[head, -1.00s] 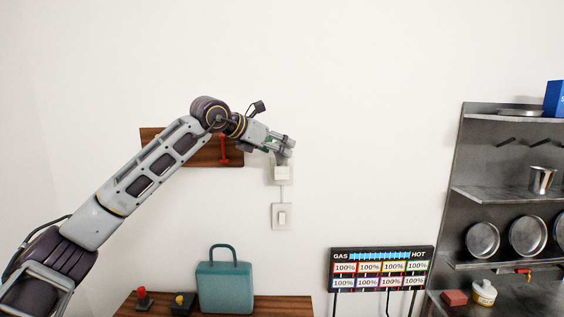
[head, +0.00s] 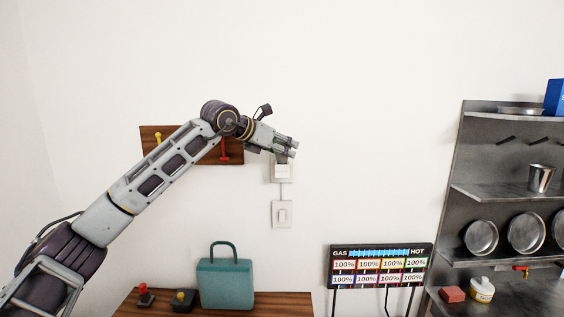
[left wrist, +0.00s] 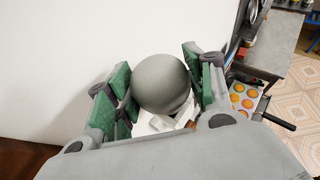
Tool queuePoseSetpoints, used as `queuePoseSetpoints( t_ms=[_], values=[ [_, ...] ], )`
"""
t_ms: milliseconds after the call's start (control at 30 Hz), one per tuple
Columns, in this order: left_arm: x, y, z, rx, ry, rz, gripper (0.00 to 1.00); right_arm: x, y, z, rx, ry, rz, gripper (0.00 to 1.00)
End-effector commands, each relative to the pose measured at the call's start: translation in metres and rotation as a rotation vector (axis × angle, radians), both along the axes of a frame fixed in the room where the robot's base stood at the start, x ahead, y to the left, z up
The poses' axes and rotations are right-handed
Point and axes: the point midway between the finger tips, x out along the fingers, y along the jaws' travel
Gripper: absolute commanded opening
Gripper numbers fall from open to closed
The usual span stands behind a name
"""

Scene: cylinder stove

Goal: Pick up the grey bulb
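The grey bulb (left wrist: 161,82) is a smooth round ball seated on a white base (left wrist: 163,122) in the left wrist view. My left gripper (left wrist: 158,78) has green-padded fingers on both sides of the bulb, spread apart. Whether the pads touch it is hard to tell. In the head view my left gripper (head: 284,148) is at the upper white wall fixture (head: 282,173), and the bulb is hidden behind the fingers. My right gripper is not in view.
A white switch (head: 282,214) is on the wall below the fixture. A wooden board (head: 233,151) with coloured levers is behind my left arm. A teal case (head: 225,284) stands on the wooden table (head: 275,306) below. A metal shelf (head: 490,195) stands at the right.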

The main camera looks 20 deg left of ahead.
Motion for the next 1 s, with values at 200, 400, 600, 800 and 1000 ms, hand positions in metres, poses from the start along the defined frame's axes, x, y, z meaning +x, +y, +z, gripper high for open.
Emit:
queuePoseSetpoints(
  t_ms=[200,400,600,800,1000],
  values=[
    [0.000,0.000,0.000,0.000,0.000,0.000,0.24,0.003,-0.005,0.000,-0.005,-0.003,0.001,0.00],
    [0.000,0.000,0.000,0.000,0.000,0.000,0.24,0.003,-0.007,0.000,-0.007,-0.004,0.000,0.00],
    [0.000,0.000,0.004,0.000,-0.001,0.000,0.24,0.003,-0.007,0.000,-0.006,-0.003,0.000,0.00],
    [0.000,0.000,0.018,-0.001,-0.003,0.000,0.24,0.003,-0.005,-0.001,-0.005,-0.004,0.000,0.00],
    [0.000,-0.001,0.042,-0.001,-0.003,0.000,0.24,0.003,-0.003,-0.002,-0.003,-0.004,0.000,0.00]
  ],
)
